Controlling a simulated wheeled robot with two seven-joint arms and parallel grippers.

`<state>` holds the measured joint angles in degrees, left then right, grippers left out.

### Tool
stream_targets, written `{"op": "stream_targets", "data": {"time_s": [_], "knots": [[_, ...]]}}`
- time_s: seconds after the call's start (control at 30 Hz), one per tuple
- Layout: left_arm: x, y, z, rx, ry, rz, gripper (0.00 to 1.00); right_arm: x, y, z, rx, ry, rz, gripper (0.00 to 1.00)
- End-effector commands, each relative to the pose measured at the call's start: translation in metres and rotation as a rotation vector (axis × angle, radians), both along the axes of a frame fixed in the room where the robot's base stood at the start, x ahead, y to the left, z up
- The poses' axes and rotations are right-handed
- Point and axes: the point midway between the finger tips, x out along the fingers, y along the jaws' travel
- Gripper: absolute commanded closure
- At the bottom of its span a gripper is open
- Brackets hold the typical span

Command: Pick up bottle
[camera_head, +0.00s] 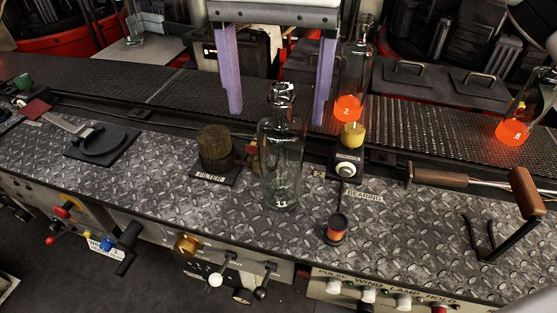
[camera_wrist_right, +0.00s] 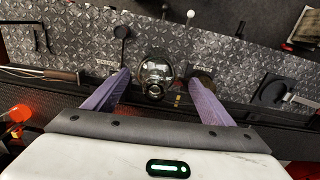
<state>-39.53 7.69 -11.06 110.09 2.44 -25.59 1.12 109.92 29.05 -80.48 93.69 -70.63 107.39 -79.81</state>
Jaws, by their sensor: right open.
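A clear glass bottle (camera_head: 283,160) marked 11 stands upright on the diamond-plate counter (camera_head: 130,185) in the head view. In the right wrist view the bottle (camera_wrist_right: 155,75) is seen from above, ahead of the gap between the fingers. My right gripper (camera_head: 278,115) is open, with two purple fingers pointing down on either side of the bottle's top, seemingly behind it. The fingers do not appear to touch the glass. It also shows in the right wrist view (camera_wrist_right: 157,88). My left gripper does not show in either view.
A bottle with orange contents marked 2 (camera_head: 348,105) stands behind to the right; another marked 8 (camera_head: 515,128) is far right. A FILTER block (camera_head: 214,148) sits left of the clear bottle, a BEARING stand (camera_head: 346,165) right. A wooden-handled tool (camera_head: 470,180) lies farther right.

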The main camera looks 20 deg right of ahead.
Motion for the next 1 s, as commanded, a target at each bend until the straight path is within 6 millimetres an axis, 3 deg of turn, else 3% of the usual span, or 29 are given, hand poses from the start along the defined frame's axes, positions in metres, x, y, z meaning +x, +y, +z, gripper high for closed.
{"op": "stream_targets", "data": {"time_s": [0.23,0.5,0.8,1.0], "knots": [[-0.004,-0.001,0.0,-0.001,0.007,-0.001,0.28,0.0,-0.004,-0.021,-0.002,0.003,-0.002,0.23],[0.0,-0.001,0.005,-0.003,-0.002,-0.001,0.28,-0.001,-0.009,-0.059,-0.001,0.003,0.0,0.23],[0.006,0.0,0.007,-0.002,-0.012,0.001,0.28,-0.001,-0.009,-0.064,0.001,0.001,0.0,0.23],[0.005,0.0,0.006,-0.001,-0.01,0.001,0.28,-0.001,-0.009,-0.063,0.001,0.002,0.0,0.57]]}}
